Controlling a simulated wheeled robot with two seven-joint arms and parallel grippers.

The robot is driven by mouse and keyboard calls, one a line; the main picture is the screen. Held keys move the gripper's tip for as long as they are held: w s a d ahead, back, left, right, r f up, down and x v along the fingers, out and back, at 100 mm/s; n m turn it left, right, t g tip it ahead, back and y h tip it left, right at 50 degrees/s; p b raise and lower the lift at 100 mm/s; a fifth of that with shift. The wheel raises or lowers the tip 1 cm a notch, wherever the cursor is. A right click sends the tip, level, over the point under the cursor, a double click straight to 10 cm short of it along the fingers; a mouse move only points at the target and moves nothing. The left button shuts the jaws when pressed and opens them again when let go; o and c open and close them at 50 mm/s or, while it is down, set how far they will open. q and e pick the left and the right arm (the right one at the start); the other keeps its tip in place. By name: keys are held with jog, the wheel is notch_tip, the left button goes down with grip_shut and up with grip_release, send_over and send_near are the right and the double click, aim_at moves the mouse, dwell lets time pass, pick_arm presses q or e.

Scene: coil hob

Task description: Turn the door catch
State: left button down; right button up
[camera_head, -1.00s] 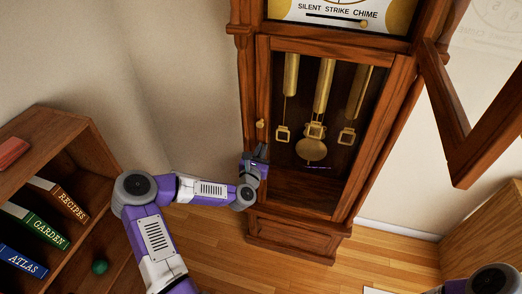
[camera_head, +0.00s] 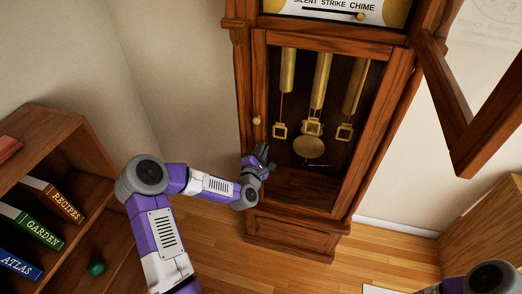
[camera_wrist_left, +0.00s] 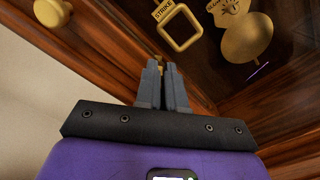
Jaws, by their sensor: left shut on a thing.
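The tall wooden clock case (camera_head: 320,226) has a lower glazed door (camera_head: 259,80), which looks shut. A round brass knob (camera_head: 257,121) sits on the door's left stile; it also shows at the top left of the left wrist view (camera_wrist_left: 52,12), apart from my fingers. My left gripper (camera_head: 264,153) is at the door's left side, below the knob. In the left wrist view its fingers (camera_wrist_left: 162,66) are nearly together on a small brass piece (camera_wrist_left: 158,59), apparently the door catch, mostly hidden by the fingertips. My right gripper is out of view.
Behind the glass hang brass weights (camera_head: 318,80) and a pendulum (camera_head: 309,147). An upper glazed door (camera_head: 462,130) stands open at the right. A bookcase (camera_head: 50,125) with books stands at the left. Wooden floor is clear before the clock.

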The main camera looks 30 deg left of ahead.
pick_arm(q)
jog(key=shift+d+f+m+b, duration=0.1)
jog(key=shift+f+m+b, duration=0.1)
jog(key=shift+m+b, duration=0.75)
jog(key=shift+f+m+b, duration=0.15)
jog(key=shift+m+b, duration=0.15)
jog(key=shift+m, duration=1.15)
jog(key=shift+d+f+m+b, duration=0.1)
jog(key=shift+f+m+b, duration=0.1)
jog(key=shift+m+b, duration=0.75)
jog(key=shift+m, duration=0.35)
jog(key=c, duration=1.2)
grip_release()
jog(key=shift+c, duration=0.2)
jog(key=shift+p, duration=0.3)
jog(key=p+v, duration=0.1)
jog(key=v, duration=0.6)
jog(key=shift+s, duration=0.3)
